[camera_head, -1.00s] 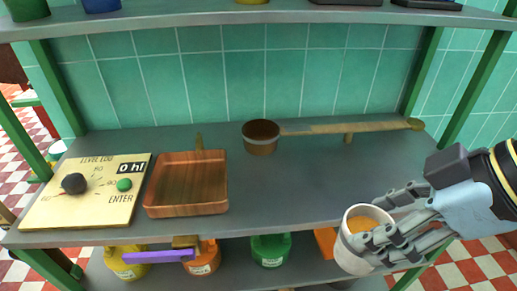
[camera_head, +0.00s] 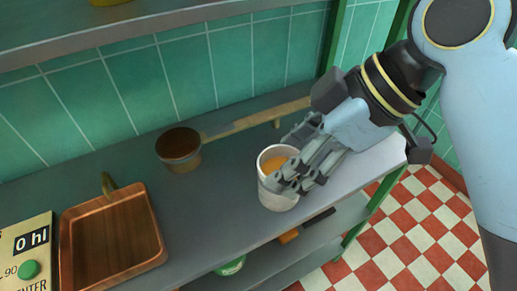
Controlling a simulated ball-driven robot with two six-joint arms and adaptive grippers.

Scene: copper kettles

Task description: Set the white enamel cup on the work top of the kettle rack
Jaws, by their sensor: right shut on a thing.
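The white enamel cup (camera_head: 275,198) is upright, with an orange-brown colour inside it. My right gripper (camera_head: 292,172) is shut on the cup from its right side, and its grey fingers hide part of the rim and wall. The cup appears over the grey work top (camera_head: 215,220) of the kettle rack, close to the front edge. I cannot tell whether its base touches the surface. My left gripper is not in view.
A copper pan (camera_head: 180,158) with a long flat handle (camera_head: 255,120) stands behind the cup. A lower shelf (camera_head: 290,258) holds things, and an upper shelf (camera_head: 120,42) hangs above.

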